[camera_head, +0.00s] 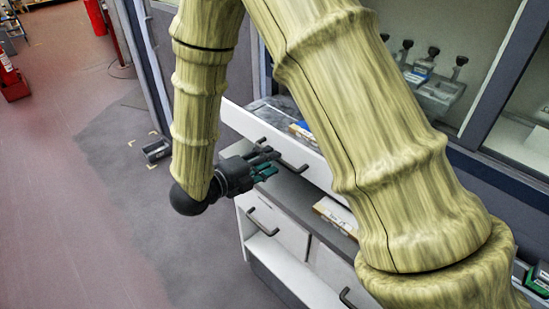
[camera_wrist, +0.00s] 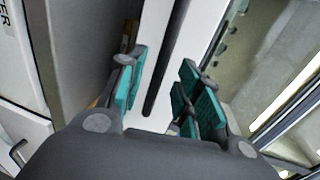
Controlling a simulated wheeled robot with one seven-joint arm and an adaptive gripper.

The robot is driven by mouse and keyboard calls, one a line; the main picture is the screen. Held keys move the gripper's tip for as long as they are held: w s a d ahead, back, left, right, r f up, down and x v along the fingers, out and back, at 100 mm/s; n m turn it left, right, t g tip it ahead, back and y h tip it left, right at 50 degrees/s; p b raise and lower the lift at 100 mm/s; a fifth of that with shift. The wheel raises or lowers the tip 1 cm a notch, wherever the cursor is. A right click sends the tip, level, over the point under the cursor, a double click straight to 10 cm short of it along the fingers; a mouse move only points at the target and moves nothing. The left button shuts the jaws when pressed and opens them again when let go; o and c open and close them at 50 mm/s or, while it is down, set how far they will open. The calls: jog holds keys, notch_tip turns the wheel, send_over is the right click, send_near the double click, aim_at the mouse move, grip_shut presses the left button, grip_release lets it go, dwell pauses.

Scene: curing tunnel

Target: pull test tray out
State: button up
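The likely test tray is a drawer-like tray with a long white front (camera_head: 240,120) and a dark bar handle (camera_head: 296,168), in the middle of the head view. Behind the front, its grey inside shows in part; my arm hides the rest. My gripper (camera_head: 268,163) is just in front of the handle. In the wrist view the teal-padded fingers (camera_wrist: 160,98) are spread apart. The dark handle (camera_wrist: 165,65) runs in the gap between them across the white front (camera_wrist: 192,45). No finger visibly closes on it; whether one touches it I cannot tell.
A white cabinet with lower drawers (camera_head: 278,228) and dark handles stands below the tray. A flat item (camera_head: 335,214) lies on its grey top.

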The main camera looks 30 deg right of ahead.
jog(key=v, duration=0.8)
jog(key=shift+a, duration=0.25)
jog(key=shift+s, duration=0.1)
